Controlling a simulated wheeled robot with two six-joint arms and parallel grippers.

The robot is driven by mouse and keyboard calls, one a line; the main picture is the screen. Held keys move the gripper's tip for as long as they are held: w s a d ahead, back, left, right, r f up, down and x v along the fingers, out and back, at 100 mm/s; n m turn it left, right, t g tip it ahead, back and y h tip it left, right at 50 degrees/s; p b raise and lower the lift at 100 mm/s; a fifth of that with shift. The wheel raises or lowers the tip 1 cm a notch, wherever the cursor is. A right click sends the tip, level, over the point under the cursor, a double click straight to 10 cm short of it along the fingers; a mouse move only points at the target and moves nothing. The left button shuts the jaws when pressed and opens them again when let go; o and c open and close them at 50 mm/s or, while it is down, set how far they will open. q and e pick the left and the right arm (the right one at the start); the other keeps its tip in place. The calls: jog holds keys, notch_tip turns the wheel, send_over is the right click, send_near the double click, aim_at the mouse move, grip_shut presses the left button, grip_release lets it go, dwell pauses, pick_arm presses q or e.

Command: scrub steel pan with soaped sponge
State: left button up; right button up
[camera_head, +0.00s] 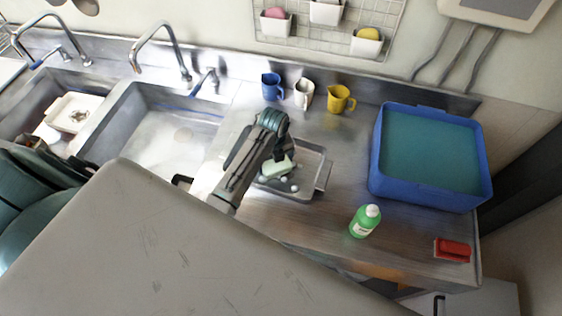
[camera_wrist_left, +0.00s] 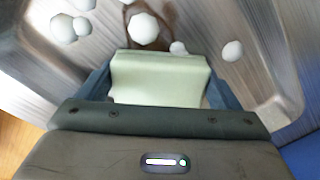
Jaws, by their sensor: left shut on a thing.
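The steel pan (camera_head: 324,176) is a shallow rectangular tray on the counter, right of the sink. My left gripper (camera_head: 279,163) reaches down over it and is shut on a pale green sponge (camera_head: 277,170). In the left wrist view the sponge (camera_wrist_left: 160,78) sits between the two fingers, low over the pan floor (camera_wrist_left: 262,75). Whether it touches the floor is hard to tell. Several white foam blobs lie around the sponge. A brown stain (camera_wrist_left: 168,18) shows on the pan floor just beyond the sponge, partly covered by foam. My right gripper is not in view.
A green soap bottle (camera_head: 365,222) stands right of the pan, with a red object (camera_head: 453,250) near the counter corner. A blue tub (camera_head: 430,198) of teal water fills the right. Blue (camera_head: 271,86), white (camera_head: 304,92) and yellow (camera_head: 340,99) mugs stand behind.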

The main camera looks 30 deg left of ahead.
pick_arm(q)
jog(key=shift+s+a+f, duration=0.1)
jog(key=shift+s+a, duration=0.1)
jog(key=shift+a, duration=0.9)
jog(key=shift+s+a+f, duration=0.1)
jog(key=shift+s+a, duration=0.05)
jog(key=shift+a, duration=0.95)
jog(key=shift+w+a+r, duration=0.1)
jog(key=shift+w+a, duration=0.05)
jog(key=shift+w, duration=1)
jog(key=shift+w+d+r, duration=0.1)
jog(key=shift+w+d, duration=0.05)
jog(key=shift+d, duration=1.1)
jog(key=shift+w+d+f, duration=0.1)
jog(key=shift+w+d, duration=0.1)
jog(key=shift+d, duration=1.1)
jog(key=shift+w+d+r, duration=0.1)
jog(key=shift+w+d, duration=0.05)
jog(key=shift+d, duration=1.1)
jog(key=shift+s+a, duration=0.2)
jog(key=shift+a, duration=0.85)
jog(key=shift+s+a, duration=0.15)
jog(key=shift+a, duration=0.9)
jog(key=shift+s+a, duration=0.15)
jog(key=shift+a, duration=0.75)
jog(key=shift+s+a, duration=0.1)
jog(key=shift+a, duration=0.75)
jog(key=shift+w+r, duration=0.1)
jog(key=shift+r, duration=2.85)
